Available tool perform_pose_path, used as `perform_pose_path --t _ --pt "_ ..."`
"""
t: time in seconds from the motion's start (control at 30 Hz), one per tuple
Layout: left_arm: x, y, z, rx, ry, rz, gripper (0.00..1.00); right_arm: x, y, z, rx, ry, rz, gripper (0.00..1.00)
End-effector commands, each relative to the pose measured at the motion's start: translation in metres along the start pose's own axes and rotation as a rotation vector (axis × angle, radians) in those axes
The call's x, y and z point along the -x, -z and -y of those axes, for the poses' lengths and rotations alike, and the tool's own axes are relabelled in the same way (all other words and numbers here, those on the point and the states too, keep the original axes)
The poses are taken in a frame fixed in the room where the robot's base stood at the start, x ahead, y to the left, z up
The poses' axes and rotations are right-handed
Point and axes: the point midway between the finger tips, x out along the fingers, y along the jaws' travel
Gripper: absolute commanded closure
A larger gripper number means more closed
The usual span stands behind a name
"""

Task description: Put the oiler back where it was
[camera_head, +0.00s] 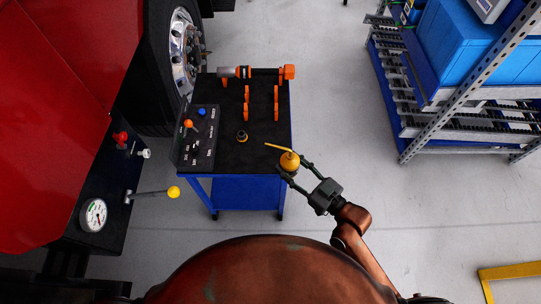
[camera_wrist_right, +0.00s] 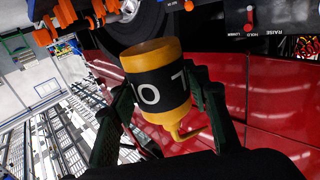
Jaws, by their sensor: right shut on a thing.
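The oiler (camera_head: 289,161) is a yellow can with a thin spout. In the head view it shows at the right front edge of the cart's black top, its spout pointing left. My right gripper (camera_head: 295,174) is shut on it. The right wrist view shows the oiler (camera_wrist_right: 156,82) between the two dark fingers, with a black band with white letters around its body. In that view its spout end points down. I cannot tell its height over the cart. My left gripper is not in view.
The blue cart (camera_head: 247,194) has a black top (camera_head: 222,154). On it are a power tool (camera_head: 262,72), orange holders, a small dark round piece (camera_head: 242,136) and a control panel (camera_head: 197,140). A truck wheel (camera_head: 183,55) is behind left. A blue shelf rack (camera_head: 428,105) stands right.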

Motion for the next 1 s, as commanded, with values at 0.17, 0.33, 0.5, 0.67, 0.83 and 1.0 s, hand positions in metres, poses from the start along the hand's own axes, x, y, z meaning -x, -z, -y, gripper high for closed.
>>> perform_pose_path --t 0.17,0.33,0.5,0.67,0.83,1.0 --pt "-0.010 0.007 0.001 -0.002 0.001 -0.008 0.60 -0.035 -0.015 -0.011 -0.002 -0.001 -0.008 0.96" --pt "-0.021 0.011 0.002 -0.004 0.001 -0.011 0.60 -0.073 -0.034 -0.025 -0.001 -0.001 -0.006 0.96" --pt "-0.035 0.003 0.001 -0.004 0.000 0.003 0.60 -0.102 -0.067 -0.034 -0.002 0.000 -0.001 0.96" --pt "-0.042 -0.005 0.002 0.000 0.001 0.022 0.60 -0.119 -0.086 -0.040 0.001 -0.001 -0.003 0.96" --pt "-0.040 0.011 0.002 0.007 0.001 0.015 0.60 -0.125 -0.092 -0.042 0.002 0.000 -0.004 0.96" --pt "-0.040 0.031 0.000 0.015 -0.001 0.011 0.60 -0.128 -0.108 -0.043 -0.001 -0.001 -0.002 0.96"
